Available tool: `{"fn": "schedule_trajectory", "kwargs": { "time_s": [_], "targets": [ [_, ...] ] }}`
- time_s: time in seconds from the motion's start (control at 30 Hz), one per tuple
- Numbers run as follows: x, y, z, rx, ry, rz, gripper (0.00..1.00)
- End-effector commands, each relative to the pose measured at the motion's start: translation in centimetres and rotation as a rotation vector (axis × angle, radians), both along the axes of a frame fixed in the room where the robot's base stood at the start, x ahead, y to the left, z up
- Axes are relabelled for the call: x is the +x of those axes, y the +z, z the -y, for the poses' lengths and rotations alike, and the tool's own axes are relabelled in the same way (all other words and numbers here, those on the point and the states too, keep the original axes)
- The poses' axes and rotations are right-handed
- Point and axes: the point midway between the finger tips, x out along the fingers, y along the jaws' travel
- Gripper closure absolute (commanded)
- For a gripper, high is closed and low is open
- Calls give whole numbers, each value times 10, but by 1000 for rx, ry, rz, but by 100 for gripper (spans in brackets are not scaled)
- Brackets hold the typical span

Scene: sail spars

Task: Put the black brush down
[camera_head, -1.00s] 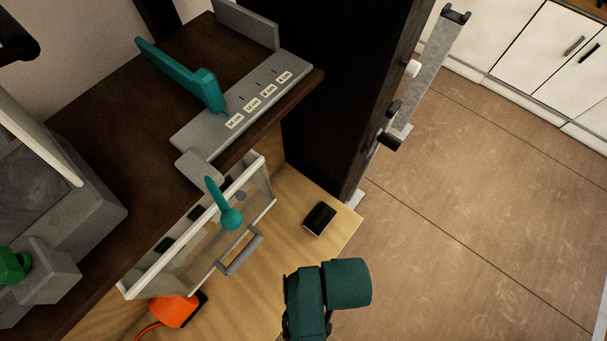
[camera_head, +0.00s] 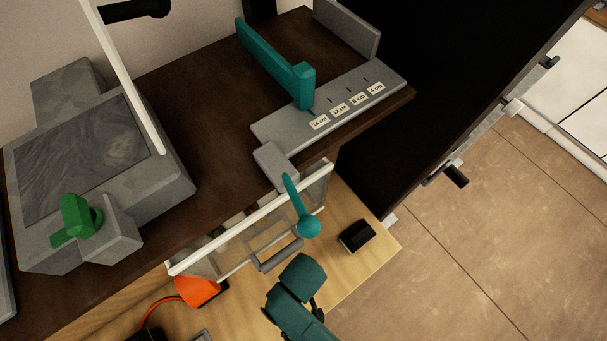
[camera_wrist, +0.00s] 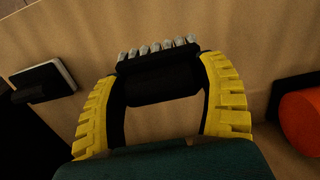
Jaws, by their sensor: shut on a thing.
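The black brush (camera_wrist: 160,82) is between the yellow fingers of my gripper (camera_wrist: 160,70) in the wrist view. Its pale bristle tufts (camera_wrist: 158,48) point away from my palm, toward the top of that picture. My gripper is shut on it. Tan wooden surface shows behind the brush; I cannot tell whether the brush touches it. In the head view my dark green wrist (camera_head: 300,290) is over the light wooden worktop (camera_head: 375,262), in front of the drawer, and hides the fingers and the brush.
A small black block (camera_head: 357,236) lies near the worktop's right edge; it also shows in the wrist view (camera_wrist: 42,82). An orange object (camera_head: 198,291) with a cord lies left. A clear drawer (camera_head: 250,240) with a grey handle stands open behind. Bare worktop lies between them.

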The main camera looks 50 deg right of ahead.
Motion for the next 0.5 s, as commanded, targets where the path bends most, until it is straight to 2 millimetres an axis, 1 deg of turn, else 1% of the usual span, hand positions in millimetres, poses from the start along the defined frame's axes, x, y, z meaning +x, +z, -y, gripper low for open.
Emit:
{"fn": "schedule_trajectory", "kwargs": {
  "time_s": [0.03,0.1,0.17,0.33,0.4,0.5],
  "targets": [
    [0,-11,0,0,0,-1,54],
    [0,-22,0,0,0,0,53],
    [0,-28,0,0,0,0,53],
    [0,-59,0,1,0,-2,54],
    [1,-68,0,0,0,1,53],
    [0,-72,0,-1,0,2,53]
  ]
}}
